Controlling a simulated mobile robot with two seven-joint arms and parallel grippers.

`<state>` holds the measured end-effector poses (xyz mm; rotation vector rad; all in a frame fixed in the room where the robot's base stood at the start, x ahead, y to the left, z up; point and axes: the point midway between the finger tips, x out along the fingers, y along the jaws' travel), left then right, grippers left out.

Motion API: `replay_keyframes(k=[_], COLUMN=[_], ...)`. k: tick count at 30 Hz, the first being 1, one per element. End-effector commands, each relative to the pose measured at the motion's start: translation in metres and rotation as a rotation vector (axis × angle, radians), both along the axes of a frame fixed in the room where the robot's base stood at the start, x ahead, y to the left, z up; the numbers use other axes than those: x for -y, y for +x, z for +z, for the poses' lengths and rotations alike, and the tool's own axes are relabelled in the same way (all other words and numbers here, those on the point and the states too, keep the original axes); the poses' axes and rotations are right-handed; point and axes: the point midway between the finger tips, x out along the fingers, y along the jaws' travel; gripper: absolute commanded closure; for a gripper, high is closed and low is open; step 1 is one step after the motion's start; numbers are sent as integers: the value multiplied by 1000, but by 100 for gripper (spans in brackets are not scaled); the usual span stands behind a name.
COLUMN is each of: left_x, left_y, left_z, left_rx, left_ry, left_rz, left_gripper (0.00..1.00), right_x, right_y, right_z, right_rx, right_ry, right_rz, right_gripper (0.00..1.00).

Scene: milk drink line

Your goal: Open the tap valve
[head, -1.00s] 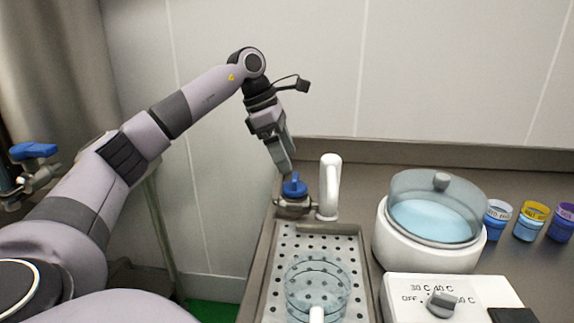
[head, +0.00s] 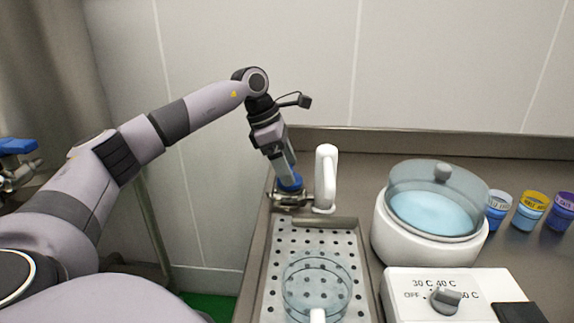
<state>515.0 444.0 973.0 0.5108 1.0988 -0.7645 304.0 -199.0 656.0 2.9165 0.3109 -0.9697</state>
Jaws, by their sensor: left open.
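The tap valve's blue handle (head: 291,184) sits on a metal fitting (head: 291,200) at the back left of the counter, beside the white spout (head: 326,178). My left gripper (head: 285,172) reaches down from above onto the handle. Its fingers are open and overlap the handle's upper part. I cannot tell whether they touch it. A clear glass jug (head: 317,287) with a white handle stands on the perforated drain tray (head: 267,262) in front of the spout. My right gripper is not in view.
A white warmer with a glass lid and blue contents (head: 436,246) stands right of the tray. In front is a white control box with a temperature knob (head: 445,299). Several labelled cups (head: 530,212) stand at the right. Another blue-handled valve (head: 17,147) shows at the far left.

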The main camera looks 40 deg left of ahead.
Motion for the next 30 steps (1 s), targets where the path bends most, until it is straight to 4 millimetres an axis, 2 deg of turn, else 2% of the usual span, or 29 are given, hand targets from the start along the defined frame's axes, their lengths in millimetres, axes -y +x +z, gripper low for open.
replay_keyframes(k=[8, 13, 14, 23, 30], left_x=[1, 1, 1, 1, 2], left_y=[1, 1, 1, 0, 0], left_z=[-3, -2, -2, -2, -1], left_rx=[-1, -1, -1, -1, -1], left_ry=[0, 0, 0, -1, -1], left_rz=[0, -1, -1, 26, 144], left_gripper=[20, 72, 76, 76, 76], right_x=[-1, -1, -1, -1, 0], right_y=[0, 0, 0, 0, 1], right_z=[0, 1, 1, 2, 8], right_rx=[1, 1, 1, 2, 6], right_ry=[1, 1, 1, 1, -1], right_rz=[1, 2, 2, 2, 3], right_gripper=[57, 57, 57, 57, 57])
